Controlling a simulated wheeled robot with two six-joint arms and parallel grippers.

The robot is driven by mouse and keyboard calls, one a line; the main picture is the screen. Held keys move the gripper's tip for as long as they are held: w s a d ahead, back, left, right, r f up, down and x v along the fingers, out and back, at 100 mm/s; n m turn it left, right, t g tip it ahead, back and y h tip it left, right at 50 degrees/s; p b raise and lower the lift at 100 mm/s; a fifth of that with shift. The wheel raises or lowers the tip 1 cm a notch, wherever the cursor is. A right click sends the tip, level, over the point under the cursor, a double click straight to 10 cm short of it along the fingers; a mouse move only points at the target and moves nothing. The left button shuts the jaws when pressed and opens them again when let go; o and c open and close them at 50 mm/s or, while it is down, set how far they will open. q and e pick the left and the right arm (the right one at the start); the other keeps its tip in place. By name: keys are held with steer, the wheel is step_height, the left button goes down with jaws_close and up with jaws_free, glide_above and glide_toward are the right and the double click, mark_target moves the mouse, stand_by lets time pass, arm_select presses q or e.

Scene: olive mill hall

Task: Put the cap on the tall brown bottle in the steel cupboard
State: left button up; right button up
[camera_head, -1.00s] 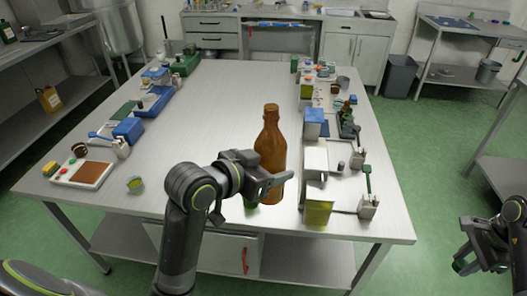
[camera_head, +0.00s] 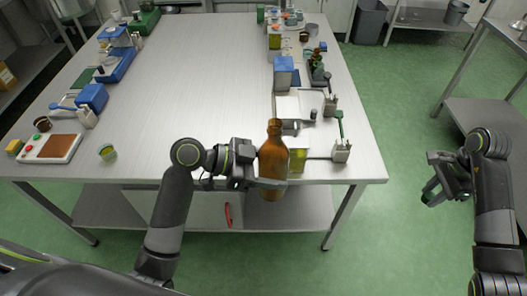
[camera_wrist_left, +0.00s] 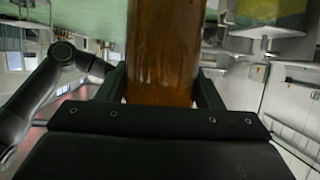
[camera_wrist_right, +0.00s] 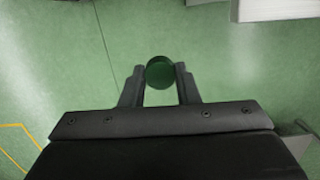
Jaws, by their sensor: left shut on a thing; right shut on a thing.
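The tall brown bottle (camera_head: 273,160) is upright, its narrow neck bare at the top. My left gripper (camera_head: 266,183) is shut around its lower body and holds it at the front edge of the table. In the left wrist view the bottle's brown glass (camera_wrist_left: 163,50) stands between the fingers. My right gripper (camera_head: 430,196) is out over the floor to the right, well apart from the bottle. In the right wrist view it is shut on a round dark green cap (camera_wrist_right: 160,73), held at the fingertips.
A pale cabinet with a red handle (camera_head: 228,214) is under the steel table (camera_head: 200,100). Small boxes, a white tray (camera_head: 298,105) and clamps line the table's right side. A blue box (camera_head: 92,97) and a brown-topped board (camera_head: 54,148) stand left. The table's middle is clear.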

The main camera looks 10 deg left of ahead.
arm_select(q)
steer(key=shift+s+d+f+m+g+h, duration=0.2)
steer(key=shift+s+d+f+m+g, duration=0.1)
steer(key=shift+d+f+m+g, duration=0.45)
steer(key=shift+s+d+f+m+g+h, duration=0.25)
steer(key=shift+d+f+m+g, duration=0.35)
steer(key=shift+f+g, duration=0.25)
steer(key=shift+a, duration=0.1)
